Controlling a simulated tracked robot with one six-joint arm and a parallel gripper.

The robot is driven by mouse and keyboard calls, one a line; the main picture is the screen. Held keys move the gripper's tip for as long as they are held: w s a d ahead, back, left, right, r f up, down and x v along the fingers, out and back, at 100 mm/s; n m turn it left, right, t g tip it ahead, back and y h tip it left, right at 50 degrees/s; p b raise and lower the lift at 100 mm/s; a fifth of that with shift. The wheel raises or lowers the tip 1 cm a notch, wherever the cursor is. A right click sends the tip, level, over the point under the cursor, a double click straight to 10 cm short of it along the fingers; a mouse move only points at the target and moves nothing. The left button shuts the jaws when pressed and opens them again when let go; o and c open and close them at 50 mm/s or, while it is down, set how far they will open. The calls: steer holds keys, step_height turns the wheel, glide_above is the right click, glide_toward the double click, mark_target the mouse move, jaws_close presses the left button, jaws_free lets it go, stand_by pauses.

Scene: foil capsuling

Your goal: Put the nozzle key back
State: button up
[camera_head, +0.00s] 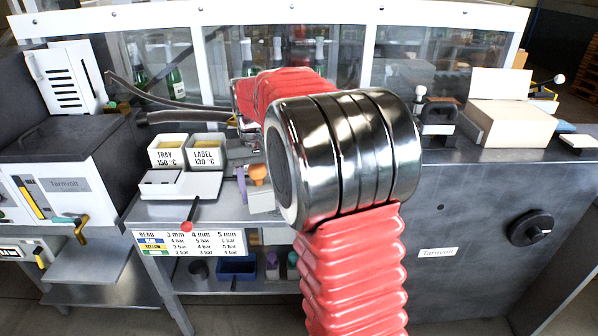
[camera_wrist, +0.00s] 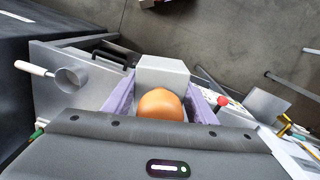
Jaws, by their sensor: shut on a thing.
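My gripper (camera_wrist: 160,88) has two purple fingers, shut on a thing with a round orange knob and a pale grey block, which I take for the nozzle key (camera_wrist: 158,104). The orange knob sits between the fingers and the block shows beyond it in the wrist view. In the head view the key (camera_head: 262,200) is just left of my arm's large chrome joint, in front of the bench's edge area. My gripper (camera_head: 250,180) is mostly hidden there by my arm. I cannot tell whether the block touches anything.
White TRAY and LABEL bins (camera_head: 206,153) stand on the bench left of the key. A red-knobbed lever (camera_head: 187,226) sticks out at the bench front. A bead chart (camera_head: 190,245) hangs below.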

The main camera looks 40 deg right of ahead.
steer(key=w+a+f+n, duration=0.3)
steer(key=a+f+n, duration=0.1)
steer(key=a+f, duration=1)
steer(key=shift+a, duration=1)
